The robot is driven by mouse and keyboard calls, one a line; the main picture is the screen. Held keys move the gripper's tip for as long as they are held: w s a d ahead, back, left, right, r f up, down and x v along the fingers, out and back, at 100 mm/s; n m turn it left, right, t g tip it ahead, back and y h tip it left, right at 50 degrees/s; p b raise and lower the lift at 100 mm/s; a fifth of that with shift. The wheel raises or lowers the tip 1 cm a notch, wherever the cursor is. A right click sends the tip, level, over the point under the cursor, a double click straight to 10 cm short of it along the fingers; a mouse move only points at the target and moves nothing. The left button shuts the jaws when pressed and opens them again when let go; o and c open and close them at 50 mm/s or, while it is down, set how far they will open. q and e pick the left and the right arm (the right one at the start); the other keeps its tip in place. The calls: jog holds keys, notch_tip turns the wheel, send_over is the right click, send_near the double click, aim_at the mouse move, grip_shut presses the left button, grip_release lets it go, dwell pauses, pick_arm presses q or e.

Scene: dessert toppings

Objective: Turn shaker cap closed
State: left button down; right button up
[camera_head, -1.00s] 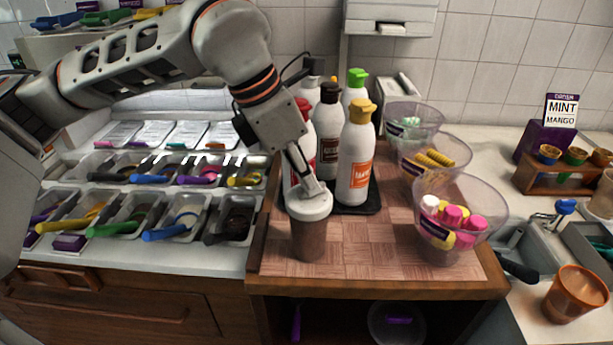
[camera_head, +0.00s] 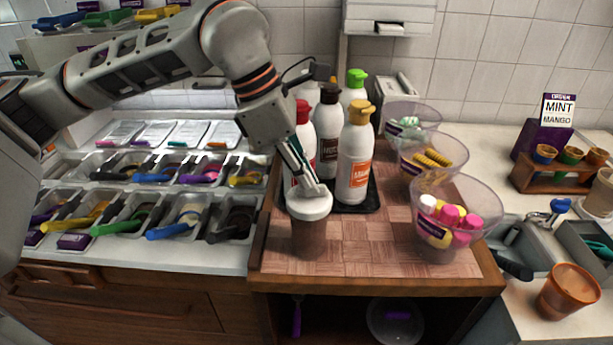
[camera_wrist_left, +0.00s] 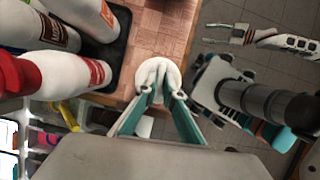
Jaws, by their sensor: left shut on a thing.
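The shaker (camera_head: 310,238) is a brown cup with a white cap (camera_head: 309,208). It stands upright near the front left of the wooden board. My left gripper (camera_head: 314,190) reaches down from above and is shut on the top of the cap. In the left wrist view the white cap (camera_wrist_left: 158,72) lies between and under the fingertips (camera_wrist_left: 160,73), and the cup body is hidden below it. My right gripper (camera_wrist_left: 228,34) shows only in the left wrist view, at the upper right, away from the shaker, with its fingers apart and empty.
Several sauce bottles (camera_head: 356,158) stand close behind the shaker on a black tray (camera_head: 371,203). Clear bowls (camera_head: 462,205) line the board's right side. Topping trays (camera_head: 180,220) fill the counter at left. The board between shaker and bowls (camera_head: 372,245) is free.

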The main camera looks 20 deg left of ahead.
dwell(0.7)
pick_arm(q)
jog(key=c, duration=2.2)
grip_release()
jog(key=shift+o, duration=0.2)
jog(key=shift+r, duration=0.15)
jog(key=v, duration=1.1)
jog(key=shift+a+r, duration=0.2)
jog(key=shift+r, duration=0.15)
jog(key=shift+s, duration=0.2)
